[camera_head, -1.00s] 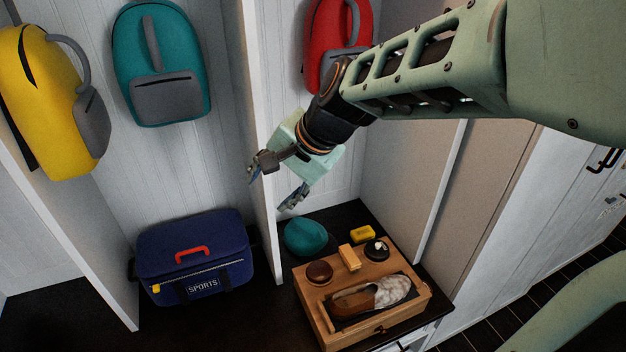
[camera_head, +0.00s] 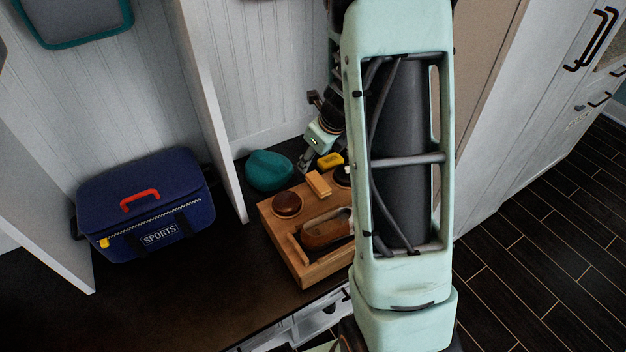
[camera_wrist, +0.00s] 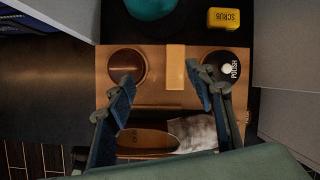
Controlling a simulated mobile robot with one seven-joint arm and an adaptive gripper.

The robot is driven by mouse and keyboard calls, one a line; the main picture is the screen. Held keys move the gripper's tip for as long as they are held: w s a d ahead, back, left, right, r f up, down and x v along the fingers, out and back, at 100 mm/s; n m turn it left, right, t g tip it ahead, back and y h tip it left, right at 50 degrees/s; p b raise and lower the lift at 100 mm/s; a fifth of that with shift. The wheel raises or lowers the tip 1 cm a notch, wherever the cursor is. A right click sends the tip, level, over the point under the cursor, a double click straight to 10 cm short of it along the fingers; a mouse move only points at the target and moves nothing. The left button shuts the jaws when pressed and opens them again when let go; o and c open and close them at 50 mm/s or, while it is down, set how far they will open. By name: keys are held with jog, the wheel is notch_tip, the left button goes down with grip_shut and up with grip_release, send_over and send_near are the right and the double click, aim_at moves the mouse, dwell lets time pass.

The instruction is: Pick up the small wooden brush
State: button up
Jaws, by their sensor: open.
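The small wooden brush (camera_head: 319,184) looks like a pale wooden block. It lies on the back part of a wooden box top, and its bristles cannot be made out. In the wrist view the brush (camera_wrist: 175,67) lies between and just beyond my fingertips, nearer the right one. My gripper (camera_wrist: 160,80) is open and empty, its two dark fingers spread. In the head view my gripper (camera_head: 306,160) hangs behind the box, partly hidden by my arm.
The wooden box (camera_head: 272,219) also bears a round brown item (camera_head: 287,204), a black polish tin (camera_wrist: 226,67) and a brown shoe (camera_head: 325,232). A teal rounded item (camera_head: 269,170) and yellow scrub block (camera_head: 331,161) lie behind. A partition (camera_head: 205,110) stands left.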

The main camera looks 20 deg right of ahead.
jog(key=d+f+m, duration=0.2)
jog(key=f, duration=0.1)
jog(key=d+f+m+b, duration=0.1)
jog(key=f, duration=0.1)
jog(key=shift+s+d, duration=0.1)
jog(key=b, duration=0.2)
send_over(319, 182)
jog(key=s, duration=0.2)
notch_tip(319, 182, down, 4)
jog(key=shift+w+d+f, duration=0.1)
jog(key=shift+d+f, duration=0.05)
jog(key=shift+b+x, duration=0.65)
jog(key=shift+x, duration=2.25)
jog(key=shift+f, duration=0.25)
jog(key=shift+c, duration=0.3)
jog(key=c, duration=1.2)
jog(key=shift+r, duration=0.1)
